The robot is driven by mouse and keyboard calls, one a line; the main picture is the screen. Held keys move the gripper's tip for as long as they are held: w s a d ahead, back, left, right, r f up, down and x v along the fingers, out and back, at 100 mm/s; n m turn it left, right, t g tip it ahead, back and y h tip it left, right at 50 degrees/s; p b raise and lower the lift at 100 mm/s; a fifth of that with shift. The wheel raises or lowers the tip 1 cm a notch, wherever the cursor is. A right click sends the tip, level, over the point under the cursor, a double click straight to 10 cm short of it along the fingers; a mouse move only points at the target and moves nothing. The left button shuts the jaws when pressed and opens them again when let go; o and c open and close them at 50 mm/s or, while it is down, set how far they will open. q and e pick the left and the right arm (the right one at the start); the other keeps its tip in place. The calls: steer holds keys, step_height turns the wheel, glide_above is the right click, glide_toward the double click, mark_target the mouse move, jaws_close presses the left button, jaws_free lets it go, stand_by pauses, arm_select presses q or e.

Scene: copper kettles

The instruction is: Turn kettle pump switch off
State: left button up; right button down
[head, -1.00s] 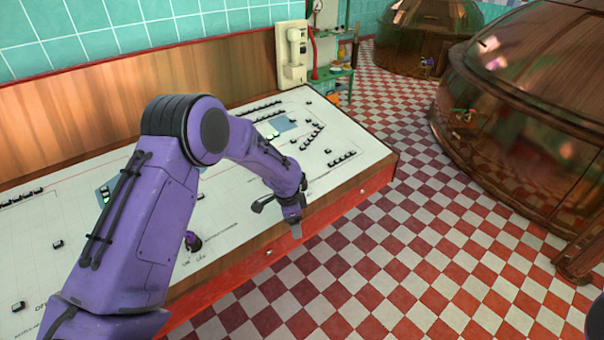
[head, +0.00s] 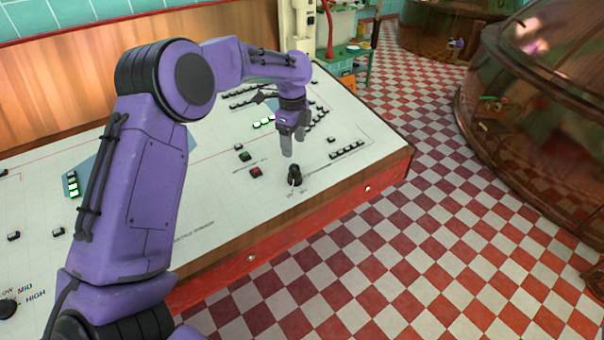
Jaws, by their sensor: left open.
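A black rotary switch (head: 294,176) stands on the right part of the white sloping control panel (head: 225,215), near its front edge. Small labels are printed by its base, too small to read for sure. My left gripper (head: 293,146) hangs above and just behind this switch, fingers pointing down. It is open and empty, and its fingertips appear apart from the switch. Which way the switch points is hard to tell. Another black knob (head: 8,308) with LOW, MID and HIGH marks sits at the lower left. My right gripper is not in view.
A red button (head: 256,172) and a green button (head: 245,156) lie left of the switch. A large copper kettle (head: 545,120) stands at the right, across open checkered floor (head: 430,230).

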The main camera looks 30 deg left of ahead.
mark_target(295, 172)
arm_select(q)
steer(key=shift+s+f, duration=0.25)
steer(key=shift+f, duration=0.05)
steer(key=f+p, duration=0.1)
steer(key=f, duration=0.8)
steer(key=shift+w+f, duration=0.15)
steer(key=shift+w, duration=0.05)
steer(key=shift+f, duration=0.55)
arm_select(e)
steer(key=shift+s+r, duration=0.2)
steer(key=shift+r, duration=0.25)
arm_select(q)
steer(key=c, duration=1.1)
